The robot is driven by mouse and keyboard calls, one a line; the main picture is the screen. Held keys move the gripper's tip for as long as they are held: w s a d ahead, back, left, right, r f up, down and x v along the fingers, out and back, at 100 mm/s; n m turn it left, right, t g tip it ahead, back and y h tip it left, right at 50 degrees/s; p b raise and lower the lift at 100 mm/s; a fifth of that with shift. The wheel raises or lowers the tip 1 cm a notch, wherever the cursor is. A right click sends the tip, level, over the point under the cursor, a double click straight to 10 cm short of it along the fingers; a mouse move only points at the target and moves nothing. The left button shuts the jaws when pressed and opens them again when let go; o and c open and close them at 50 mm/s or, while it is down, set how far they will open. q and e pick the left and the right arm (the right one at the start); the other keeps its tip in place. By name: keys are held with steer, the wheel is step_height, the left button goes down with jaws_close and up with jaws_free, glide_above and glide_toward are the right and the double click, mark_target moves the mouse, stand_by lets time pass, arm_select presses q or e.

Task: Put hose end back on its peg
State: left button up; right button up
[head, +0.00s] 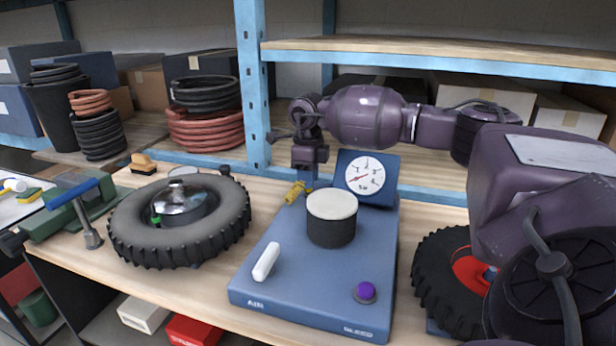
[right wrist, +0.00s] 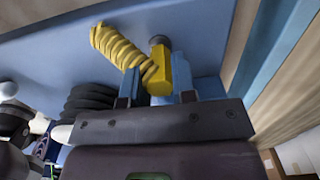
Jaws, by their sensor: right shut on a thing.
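The hose end is a yellow fitting (right wrist: 160,80) with a coiled yellow hose (right wrist: 122,50) beside it in the right wrist view. In the head view the yellow hose (head: 294,192) shows at the back left edge of the blue machine (head: 300,262). My right gripper (head: 308,182) reaches down there and is shut on the fitting, which sits between its fingers in the right wrist view (right wrist: 160,92). A dark round knob (right wrist: 158,40) shows close to the fitting; I cannot tell whether it is the peg or part of the fitting. My left gripper is out of view.
The machine carries a gauge (head: 366,175), a black cylinder with a pale top (head: 331,220), a white handle (head: 266,262) and a purple button (head: 365,291). A tire (head: 130,232) lies left, another (head: 430,265) right. A blue shelf post (head: 252,80) stands behind.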

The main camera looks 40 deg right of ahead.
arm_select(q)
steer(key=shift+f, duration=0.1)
arm_select(e)
steer(key=shift+f, duration=0.45)
stand_by(0.4)
steer(key=o, duration=1.6)
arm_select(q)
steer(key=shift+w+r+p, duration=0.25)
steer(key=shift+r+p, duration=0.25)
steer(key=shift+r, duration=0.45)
arm_select(e)
steer(key=shift+r, duration=1.75)
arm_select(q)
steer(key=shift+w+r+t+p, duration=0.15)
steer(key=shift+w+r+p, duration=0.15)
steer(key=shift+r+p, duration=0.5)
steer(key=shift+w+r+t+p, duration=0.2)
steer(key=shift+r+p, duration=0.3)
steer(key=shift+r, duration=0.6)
arm_select(e)
steer(key=shift+r, duration=3.3)
